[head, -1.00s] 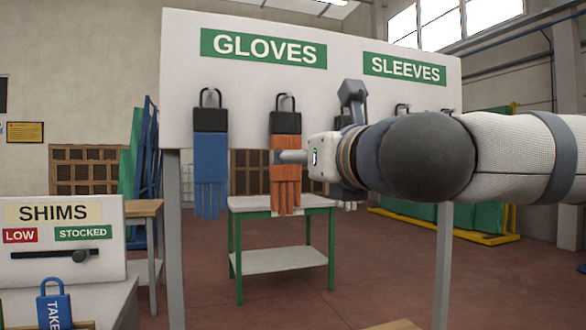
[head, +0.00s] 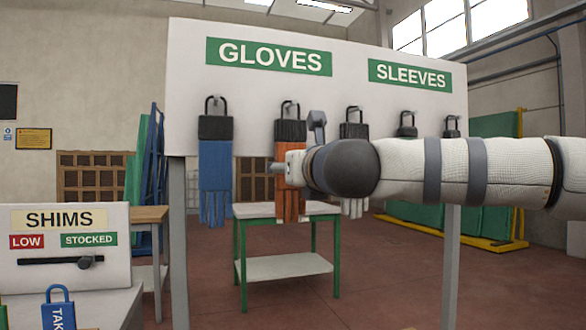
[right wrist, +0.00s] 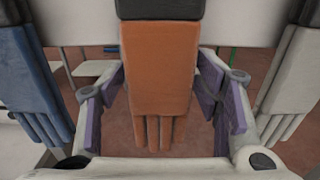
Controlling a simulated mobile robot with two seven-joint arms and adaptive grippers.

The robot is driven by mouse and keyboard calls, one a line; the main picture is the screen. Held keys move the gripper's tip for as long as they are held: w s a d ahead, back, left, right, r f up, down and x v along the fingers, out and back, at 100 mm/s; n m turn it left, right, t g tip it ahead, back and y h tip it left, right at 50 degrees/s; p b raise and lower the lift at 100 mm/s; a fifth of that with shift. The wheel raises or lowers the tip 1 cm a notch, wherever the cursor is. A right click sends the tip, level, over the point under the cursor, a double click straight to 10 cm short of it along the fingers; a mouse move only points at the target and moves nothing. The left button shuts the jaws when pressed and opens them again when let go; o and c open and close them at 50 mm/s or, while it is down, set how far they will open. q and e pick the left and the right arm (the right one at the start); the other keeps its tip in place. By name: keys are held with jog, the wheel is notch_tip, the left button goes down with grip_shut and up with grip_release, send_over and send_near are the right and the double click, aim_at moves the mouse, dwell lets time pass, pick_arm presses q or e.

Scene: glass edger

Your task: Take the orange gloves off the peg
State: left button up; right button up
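The orange gloves (head: 288,205) hang by a black cuff and loop from a peg under the GLOVES sign, between blue gloves (head: 215,165) and white gloves (head: 355,205). My right gripper (head: 283,168) is at the orange gloves and its arm hides part of them. In the right wrist view, the orange gloves (right wrist: 158,95) hang between the purple-padded fingers of the open right gripper (right wrist: 163,82), with gaps visible on both sides near the lower part. My left gripper is not in view.
The white board (head: 185,90) also carries a SLEEVES sign (head: 410,75) with dark items on pegs below. A green-legged table (head: 285,265) stands behind. A SHIMS panel (head: 70,240) and a blue tag (head: 57,312) are at lower left.

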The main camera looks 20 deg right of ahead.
jog(key=c, duration=0.5)
jog(key=shift+c, duration=0.2)
jog(key=shift+r, duration=0.1)
jog(key=shift+r, duration=0.45)
jog(key=shift+s, duration=0.1)
jog(key=s, duration=0.7)
jog(key=shift+s, duration=0.2)
jog(key=shift+d, duration=0.1)
